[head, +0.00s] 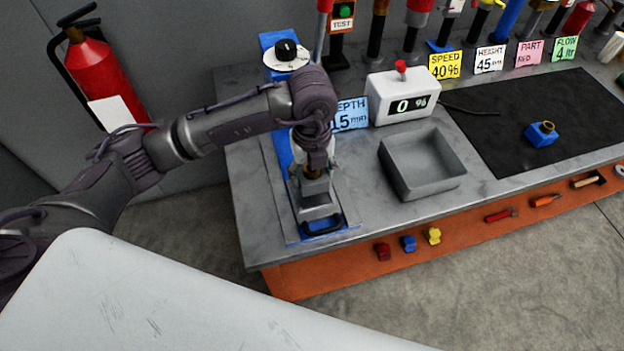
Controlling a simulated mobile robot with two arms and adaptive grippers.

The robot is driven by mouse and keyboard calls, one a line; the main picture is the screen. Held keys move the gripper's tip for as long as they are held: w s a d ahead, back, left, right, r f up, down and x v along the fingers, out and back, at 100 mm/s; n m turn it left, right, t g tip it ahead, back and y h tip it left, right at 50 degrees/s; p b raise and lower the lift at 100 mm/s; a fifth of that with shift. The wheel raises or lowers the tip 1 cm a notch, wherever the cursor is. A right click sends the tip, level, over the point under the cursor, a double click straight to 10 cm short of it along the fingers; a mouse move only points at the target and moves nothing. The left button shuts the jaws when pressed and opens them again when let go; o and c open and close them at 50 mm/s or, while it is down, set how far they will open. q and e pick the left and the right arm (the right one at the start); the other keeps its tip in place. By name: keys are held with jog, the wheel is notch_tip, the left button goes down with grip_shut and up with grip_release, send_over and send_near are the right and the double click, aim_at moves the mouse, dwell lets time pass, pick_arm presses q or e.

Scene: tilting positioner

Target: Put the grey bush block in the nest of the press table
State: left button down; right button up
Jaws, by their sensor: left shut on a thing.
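My left gripper (314,170) points down over the blue-based press table (290,236) at the left end of the bench. It is shut on the grey bush block (316,186), whose brass bush shows between the fingers. The block is upright, at or just above the grey press table part (318,208) with a black handle in front. The nest is hidden behind the block and gripper, so I cannot tell whether the block sits in it. My right gripper is not in view.
A blue block with a brass bush (541,134) lies on the black mat (490,125). An empty grey tray (449,182) and a white display box reading 0 % (385,98) stand right of the press. Tools and cards line the back. A red extinguisher (95,70) hangs at left.

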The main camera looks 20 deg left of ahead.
aim_at(312, 182)
pick_arm(q)
notch_tip(312, 182, down, 3)
jog(key=shift+p, duration=0.55)
jog(key=shift+f, duration=0.3)
jog(key=shift+f, duration=0.15)
jog(key=shift+c, duration=1.2)
grip_release()
